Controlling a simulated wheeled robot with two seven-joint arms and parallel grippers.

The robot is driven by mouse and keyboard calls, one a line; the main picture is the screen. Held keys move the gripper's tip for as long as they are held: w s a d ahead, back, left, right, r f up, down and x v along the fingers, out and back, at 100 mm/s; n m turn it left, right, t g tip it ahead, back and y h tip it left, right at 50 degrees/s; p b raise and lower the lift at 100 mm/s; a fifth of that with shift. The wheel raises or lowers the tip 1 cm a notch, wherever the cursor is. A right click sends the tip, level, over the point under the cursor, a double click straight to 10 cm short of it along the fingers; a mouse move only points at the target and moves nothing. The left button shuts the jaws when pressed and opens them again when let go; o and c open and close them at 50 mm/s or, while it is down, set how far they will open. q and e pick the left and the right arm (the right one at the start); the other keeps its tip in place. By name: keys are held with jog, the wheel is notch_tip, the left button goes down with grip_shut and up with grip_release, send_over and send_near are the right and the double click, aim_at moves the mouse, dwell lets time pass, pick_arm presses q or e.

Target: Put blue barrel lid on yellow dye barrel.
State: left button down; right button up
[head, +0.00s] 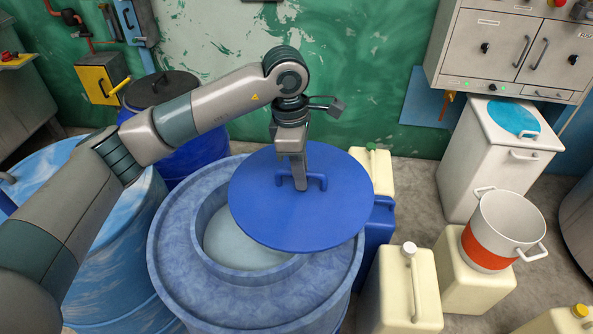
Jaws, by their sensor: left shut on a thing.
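The blue barrel lid (268,212) is a flat round disc with a bar handle on top. My left gripper (299,180) is shut on that handle from above. The lid is over the right part of a large blue barrel (178,258) and hides part of its round opening. The left part of the opening shows a pale grey-blue inside (222,240). I cannot tell how high the lid is above the rim. No yellow barrel shows. My right gripper is not in view.
A light-blue drum (110,270) stands left, and a dark-blue drum with a black lid (160,88) behind. Cream canisters (422,285) stand close on the right, one bearing a white and orange pot (505,225). A white cabinet (480,150) and green wall (370,90) are behind.

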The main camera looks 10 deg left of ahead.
aim_at(260, 203)
pick_arm(q)
jog(key=shift+a, duration=0.1)
jog(key=s+a+m, duration=0.2)
jog(key=m, duration=0.1)
jog(key=s+a+f+m, duration=0.1)
jog(key=a+m, duration=0.2)
jog(key=s+a+m, duration=0.2)
jog(key=a, duration=0.1)
jog(key=shift+s+f+m+g+y, duration=0.3)
jog(key=shift+m, duration=0.1)
jog(key=s+a+f+m, duration=0.1)
jog(key=s+a+m, duration=0.6)
jog(key=m, duration=0.1)
jog(key=shift+m+g+y, duration=0.4)
jog(key=shift+a, duration=0.15)
